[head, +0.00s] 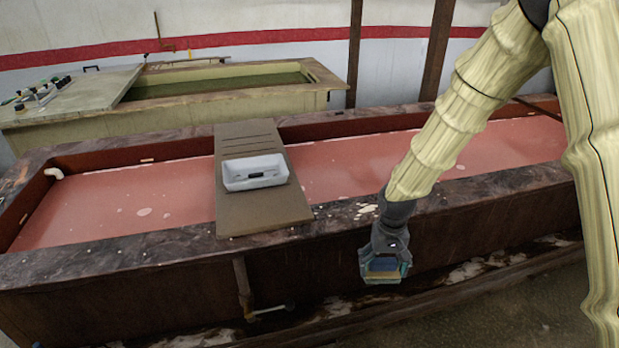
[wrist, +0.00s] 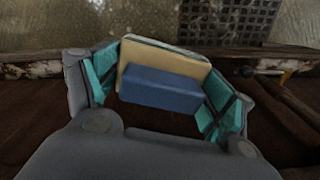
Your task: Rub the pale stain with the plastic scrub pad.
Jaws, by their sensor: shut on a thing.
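The scrub pad (wrist: 160,88) has a blue block on a cream backing with a thin green edge. It is between the teal fingers of my gripper (wrist: 162,92), which is shut on it. In the head view, my gripper (head: 384,272) hangs in front of the trough's dark front wall, below the rim, and the blue of the pad (head: 383,265) shows between its fingers. A pale stain (head: 367,211) of cream blotches lies on the dark marbled rim, just above and left of my wrist. The wrist may hide part of it. The stain does not show clearly in the wrist view.
The long trough (head: 130,247) holds pink liquid with pale patches. A brown board (head: 262,215) bridges it, bearing a white tray (head: 254,172). A pipe with a tap (head: 244,290) stands at the front wall. A second, greenish tank (head: 200,112) stands behind. The rim between board and stain is clear.

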